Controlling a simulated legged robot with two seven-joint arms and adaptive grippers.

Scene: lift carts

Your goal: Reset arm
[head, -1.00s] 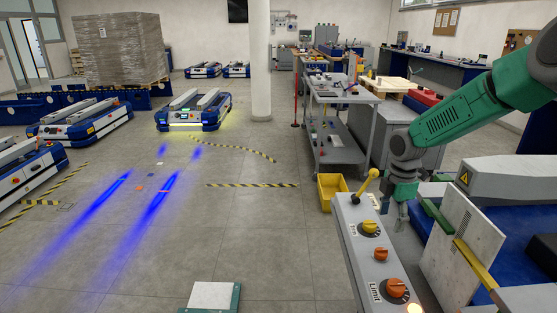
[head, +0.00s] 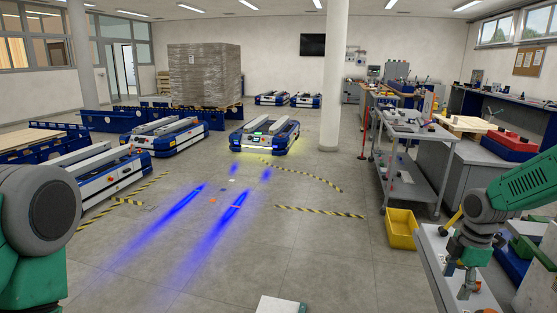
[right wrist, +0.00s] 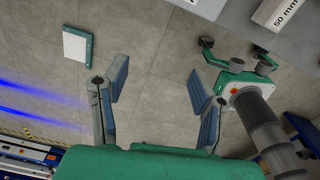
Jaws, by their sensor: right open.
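My right gripper (head: 465,288) hangs over the grey control console at the lower right of the head view, pointing down. In the right wrist view its two blue-grey fingers (right wrist: 158,88) stand wide apart with nothing between them, above bare floor. In the head view my left arm (head: 35,240) fills the left edge, and its gripper is outside that view. In the right wrist view my left gripper (right wrist: 235,52) shows at the right, its dark-padded fingers spread and empty.
The grey console (head: 432,258) with a yellow lever (head: 452,224) is close by my right arm. A yellow bin (head: 401,229) and a grey trolley (head: 418,170) stand behind it. A white plate (head: 279,305) is at the front.

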